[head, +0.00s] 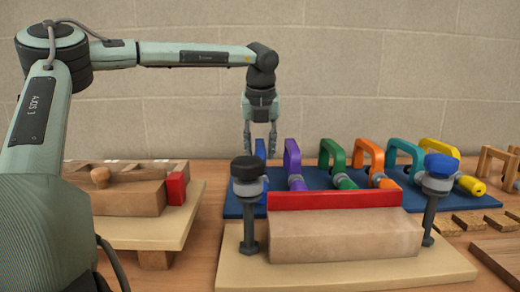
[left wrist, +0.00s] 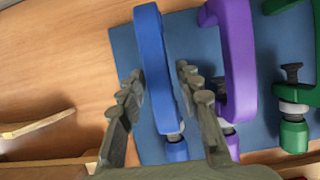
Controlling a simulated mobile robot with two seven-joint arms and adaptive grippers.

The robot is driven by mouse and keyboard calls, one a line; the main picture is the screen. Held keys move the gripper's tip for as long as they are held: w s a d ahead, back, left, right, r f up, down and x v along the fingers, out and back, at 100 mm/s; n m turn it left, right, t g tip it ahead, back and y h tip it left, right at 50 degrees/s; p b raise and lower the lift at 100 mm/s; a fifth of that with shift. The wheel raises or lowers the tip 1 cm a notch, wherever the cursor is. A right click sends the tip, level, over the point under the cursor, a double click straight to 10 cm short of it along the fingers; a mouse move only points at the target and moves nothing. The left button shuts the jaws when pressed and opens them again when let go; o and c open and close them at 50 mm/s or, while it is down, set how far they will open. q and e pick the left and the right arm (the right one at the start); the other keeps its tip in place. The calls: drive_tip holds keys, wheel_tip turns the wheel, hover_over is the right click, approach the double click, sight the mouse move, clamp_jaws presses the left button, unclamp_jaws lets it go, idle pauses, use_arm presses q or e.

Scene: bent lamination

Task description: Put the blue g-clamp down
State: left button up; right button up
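The blue g-clamp (head: 260,150) stands upright at the left end of the blue mat (head: 320,177). Its lower part is partly hidden behind the black-knobbed clamp post. My left gripper (head: 261,150) points straight down over it, with fingers apart on either side of the top of its frame. In the left wrist view the blue g-clamp (left wrist: 155,65) lies between the two fingers (left wrist: 160,85), which look spread wider than its frame. My right gripper is in neither view.
A purple clamp (head: 291,160) stands close to the right, then green (head: 330,158), orange, teal and yellow ones. In front, a wooden block (head: 345,238) with a red strip (head: 335,200) sits between two posts on a board. Another wooden assembly (head: 130,200) is at left.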

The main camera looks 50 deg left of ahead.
use_arm(q)
drive_tip(key=shift+o, duration=0.2)
drive_tip(key=shift+r, duration=0.1)
drive_tip(key=v, duration=1.2)
